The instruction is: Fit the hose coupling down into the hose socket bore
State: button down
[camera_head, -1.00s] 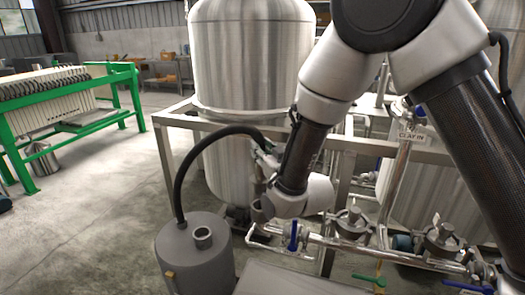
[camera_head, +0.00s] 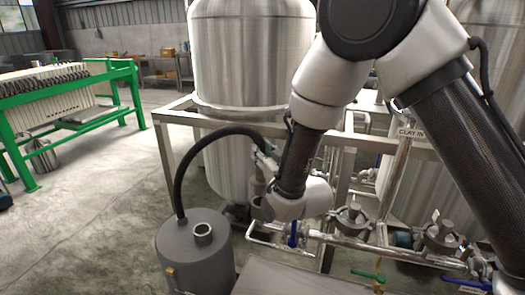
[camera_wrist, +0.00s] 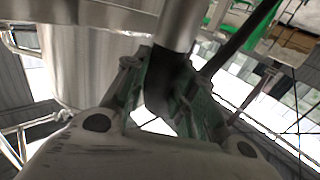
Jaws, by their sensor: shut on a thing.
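My gripper (camera_wrist: 168,90) is shut on the hose coupling (camera_wrist: 180,22), a grey steel cylinder with a dark lower part between the fingers in the wrist view. In the head view the coupling (camera_head: 259,179) hangs upright beside my wrist, in front of the tall steel tank. A black hose (camera_head: 190,150) arches from it down to a grey drum (camera_head: 188,265).
A steel tank (camera_head: 250,60) on a frame stands close behind my wrist. Pipework with a blue-handled valve (camera_head: 293,234) and clamped fittings (camera_head: 350,218) runs below and right. A green filter press (camera_head: 60,95) stands far left. Open floor lies left of the drum.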

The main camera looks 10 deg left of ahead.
aim_at(263, 182)
jog(key=shift+f, duration=4.05)
jog(key=c, duration=1.1)
grip_release()
jog(key=shift+f, duration=0.1)
jog(key=v, duration=1.2)
